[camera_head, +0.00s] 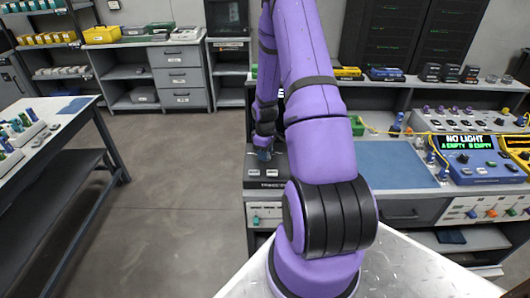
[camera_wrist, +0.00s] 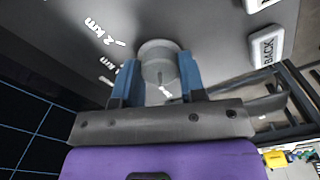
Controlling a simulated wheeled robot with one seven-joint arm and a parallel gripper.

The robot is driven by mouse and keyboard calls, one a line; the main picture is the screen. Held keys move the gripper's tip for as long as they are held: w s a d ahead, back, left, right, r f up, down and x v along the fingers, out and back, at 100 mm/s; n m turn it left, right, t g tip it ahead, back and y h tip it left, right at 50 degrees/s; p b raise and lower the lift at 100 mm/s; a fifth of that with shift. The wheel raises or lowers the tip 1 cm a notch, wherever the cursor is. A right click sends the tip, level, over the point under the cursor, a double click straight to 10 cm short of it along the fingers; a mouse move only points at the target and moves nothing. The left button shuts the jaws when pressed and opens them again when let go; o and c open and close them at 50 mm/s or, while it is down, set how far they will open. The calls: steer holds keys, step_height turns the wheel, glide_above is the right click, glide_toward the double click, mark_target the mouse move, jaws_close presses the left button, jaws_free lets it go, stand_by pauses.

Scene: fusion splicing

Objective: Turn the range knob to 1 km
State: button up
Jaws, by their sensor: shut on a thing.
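The range knob (camera_wrist: 158,62) is a grey round knob with a dark pointer line in the wrist view. My gripper (camera_wrist: 158,82) has its two blue fingers on either side of the knob and is shut on it. A "2 km" label (camera_wrist: 98,32) is on the panel to the left of the knob. Another km label (camera_wrist: 107,62) below it is partly cut off by a finger, and its number is hard to read. In the head view my gripper (camera_head: 264,154) is small and dark at a grey device (camera_head: 262,181) on the bench; the knob is hidden there.
A white "BACK" button (camera_wrist: 266,47) is on the panel right of the knob. A blue mat (camera_head: 400,164) lies to the right of the device. A blue machine (camera_head: 475,160) reading "NO LIGHT" stands further right. Open floor is on the left.

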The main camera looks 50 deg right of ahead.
steer(key=m, duration=0.3)
steer(key=shift+m, duration=0.4)
steer(key=m, duration=0.4)
steer(key=shift+m, duration=0.3)
steer(key=m, duration=0.3)
steer(key=shift+m, duration=2.1)
steer(key=o, duration=0.9)
steer(key=shift+r, duration=0.15)
